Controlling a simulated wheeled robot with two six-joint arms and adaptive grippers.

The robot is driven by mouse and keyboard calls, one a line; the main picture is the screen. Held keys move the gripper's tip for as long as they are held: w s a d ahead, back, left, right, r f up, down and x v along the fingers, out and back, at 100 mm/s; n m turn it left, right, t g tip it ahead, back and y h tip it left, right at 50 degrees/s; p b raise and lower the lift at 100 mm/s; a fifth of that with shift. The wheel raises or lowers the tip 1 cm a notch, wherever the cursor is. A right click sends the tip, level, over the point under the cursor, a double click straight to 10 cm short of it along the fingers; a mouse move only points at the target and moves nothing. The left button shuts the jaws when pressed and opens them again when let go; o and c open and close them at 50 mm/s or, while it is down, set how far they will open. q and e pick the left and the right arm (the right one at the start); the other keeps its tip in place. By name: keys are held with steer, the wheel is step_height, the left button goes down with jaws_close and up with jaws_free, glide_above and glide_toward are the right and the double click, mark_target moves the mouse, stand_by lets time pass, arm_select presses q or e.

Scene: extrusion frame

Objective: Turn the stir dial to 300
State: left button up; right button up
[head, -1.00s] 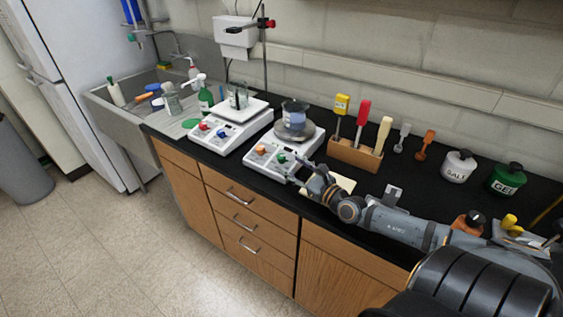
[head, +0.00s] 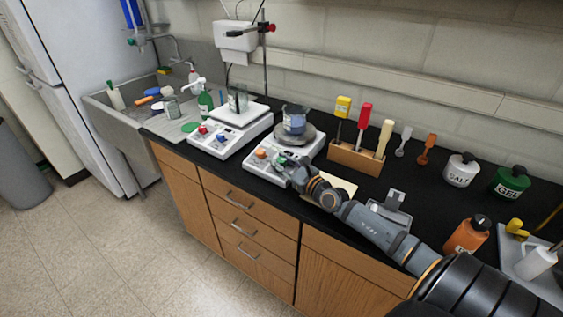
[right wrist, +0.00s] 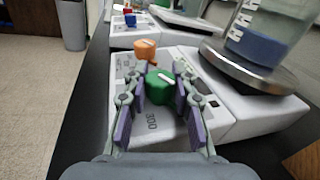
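The white stirring hot plate (head: 262,165) stands on the black counter with a beaker of blue content (head: 294,120) on its round plate. Its front panel has an orange dial (head: 261,155) and a green dial (head: 281,161). In the right wrist view the green dial (right wrist: 160,88) has a pale pointer line, and a printed "300" (right wrist: 152,119) shows on the panel near it. My right gripper (right wrist: 161,76) is open, with its fingers on either side of the green dial; contact is unclear. In the head view my right gripper (head: 292,170) partly covers the panel. My left gripper is out of view.
A similar white device (head: 228,134) stands to the left. A wooden tool rack (head: 354,158) is behind and right. An orange bottle (head: 467,234) stands near my right forearm. A yellowish paper (head: 343,187) lies under the arm. Salt and gel jars stand at the back right.

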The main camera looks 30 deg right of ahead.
jaws_close()
steer(key=shift+r+p, duration=0.15)
steer(key=shift+p, duration=0.25)
steer(key=m+h+p, duration=0.1)
steer(key=p, duration=0.1)
steer(key=m+h+p, duration=0.1)
steer(key=h+p, duration=0.1)
steer(key=m+h+p, duration=0.1)
steer(key=p, duration=0.2)
steer(key=shift+r+t+h, duration=0.3)
steer(key=shift+h, duration=0.1)
steer(key=m+h, duration=0.1)
steer(key=m+h+p, duration=0.1)
steer(key=shift+f+h, duration=0.25)
steer(key=shift+h, duration=0.05)
steer(key=shift+f+m+h, duration=0.1)
steer(key=shift+m+h, duration=0.6)
steer(key=shift+h, duration=0.1)
steer(key=m+h, duration=0.1)
steer(key=m+g+h+b, duration=0.1)
steer(key=g+h, duration=0.1)
steer(key=h, duration=0.1)
steer(key=shift+f+m, duration=0.25)
steer(key=shift+m, duration=0.15)
steer(key=m+g+h+b, duration=0.2)
steer(key=shift+h, duration=0.4)
steer(key=shift+r+m+g+h+b, duration=0.15)
steer(key=shift+m+g+h+b, duration=0.85)
steer(key=shift+m+g, duration=0.1)
